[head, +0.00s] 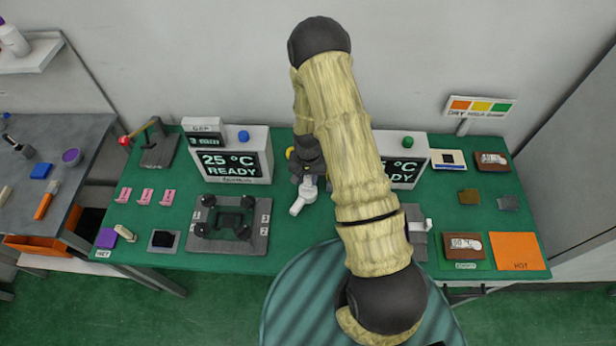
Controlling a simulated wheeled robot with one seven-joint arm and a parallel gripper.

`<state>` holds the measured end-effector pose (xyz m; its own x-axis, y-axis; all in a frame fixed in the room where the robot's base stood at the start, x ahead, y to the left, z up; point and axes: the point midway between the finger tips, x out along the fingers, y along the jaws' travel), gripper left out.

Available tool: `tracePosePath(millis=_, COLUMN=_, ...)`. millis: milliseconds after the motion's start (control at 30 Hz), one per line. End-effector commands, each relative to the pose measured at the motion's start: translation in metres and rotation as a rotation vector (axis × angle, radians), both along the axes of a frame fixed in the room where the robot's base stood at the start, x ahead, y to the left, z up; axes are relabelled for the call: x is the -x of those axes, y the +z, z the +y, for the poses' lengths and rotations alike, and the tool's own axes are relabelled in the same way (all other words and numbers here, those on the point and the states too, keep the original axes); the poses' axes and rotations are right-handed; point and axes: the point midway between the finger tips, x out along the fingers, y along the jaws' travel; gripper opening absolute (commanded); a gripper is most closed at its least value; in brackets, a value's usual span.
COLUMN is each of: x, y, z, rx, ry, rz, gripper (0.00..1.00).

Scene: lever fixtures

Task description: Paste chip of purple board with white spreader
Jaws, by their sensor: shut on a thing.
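My gripper (308,180) hangs over the middle of the green table, beside the left display box. It is shut on a small white piece (300,204), which looks like the white spreader and points down and to the left. I cannot tell whether its tip touches the table. A small purple block (105,238) lies at the table's front left corner; I cannot tell whether it is the purple board. A dark grey fixture (205,243) with black posts holds a dark frame left of my gripper. No chip can be made out clearly.
Left display box (235,158) reads 25 °C READY. Three pink tags (146,196), a cream piece (125,233) and a black pad (163,240) lie at left. My arm partly hides the right display box (408,172) and a grey fixture (418,240). An orange mat (517,250) lies right.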

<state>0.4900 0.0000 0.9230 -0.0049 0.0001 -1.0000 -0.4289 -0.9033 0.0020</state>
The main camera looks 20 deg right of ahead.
Motion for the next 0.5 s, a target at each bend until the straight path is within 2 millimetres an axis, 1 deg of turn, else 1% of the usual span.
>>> tracePosePath(millis=33, x=0.0, y=0.007, z=0.0, rx=0.0, ry=0.0, rz=-0.001, gripper=0.05)
tracePosePath(millis=500, x=-0.001, y=0.038, z=0.0, rx=0.001, ry=0.0, rz=-0.004, gripper=0.05)
